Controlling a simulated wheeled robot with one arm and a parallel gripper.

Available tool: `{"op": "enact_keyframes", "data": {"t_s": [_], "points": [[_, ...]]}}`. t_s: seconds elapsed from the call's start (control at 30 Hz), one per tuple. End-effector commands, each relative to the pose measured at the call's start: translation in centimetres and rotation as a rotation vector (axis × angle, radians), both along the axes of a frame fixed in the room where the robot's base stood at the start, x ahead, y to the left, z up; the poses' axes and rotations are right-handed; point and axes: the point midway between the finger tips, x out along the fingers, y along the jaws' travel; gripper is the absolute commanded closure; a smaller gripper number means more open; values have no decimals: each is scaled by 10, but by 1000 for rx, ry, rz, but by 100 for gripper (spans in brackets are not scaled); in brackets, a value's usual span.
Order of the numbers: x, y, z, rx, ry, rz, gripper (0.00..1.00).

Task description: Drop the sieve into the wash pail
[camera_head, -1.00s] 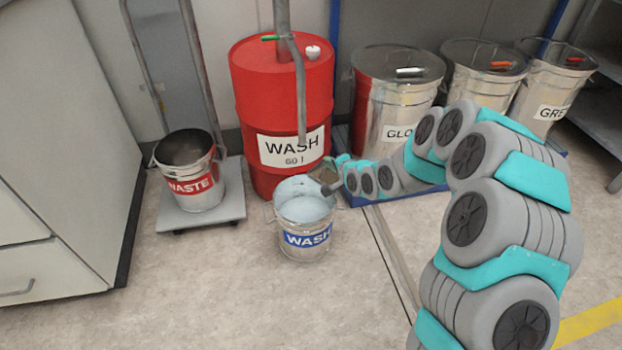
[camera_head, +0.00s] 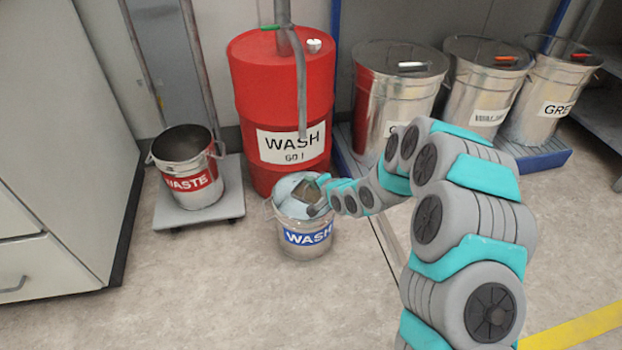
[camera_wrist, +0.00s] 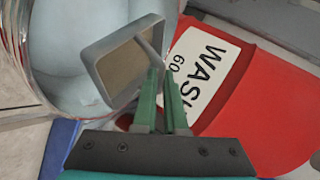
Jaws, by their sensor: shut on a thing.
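The sieve (camera_wrist: 122,62), a small grey square frame with a brownish mesh, is held tilted in my gripper (camera_wrist: 165,85). The green fingers are shut on its handle. In the head view the sieve (camera_head: 307,192) is above the mouth of the wash pail (camera_head: 304,240), a metal bucket with a blue WASH label and pale blue liquid inside. In the wrist view the pail's clear rim and pale contents (camera_wrist: 62,45) show at the upper left, behind the sieve. My gripper (camera_head: 322,184) is over the pail's right rear side, partly hidden by my wrist.
A red WASH drum (camera_head: 280,110) with a grey pipe stands just behind the pail. A WASTE pail (camera_head: 190,172) sits on a wheeled platform (camera_head: 200,215) to the left. Metal drums (camera_head: 400,85) stand at the back right. The floor in front is clear.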

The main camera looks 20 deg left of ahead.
Motion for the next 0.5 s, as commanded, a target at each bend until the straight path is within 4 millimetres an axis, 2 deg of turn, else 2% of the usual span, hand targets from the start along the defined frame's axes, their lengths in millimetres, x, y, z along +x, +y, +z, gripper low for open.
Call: {"op": "enact_keyframes", "data": {"t_s": [0.27,0.3,0.5], "points": [[0,0,-2,1,-1,-1,100],[0,0,-3,1,-1,-1,90],[0,0,-2,1,-1,-1,68]]}}
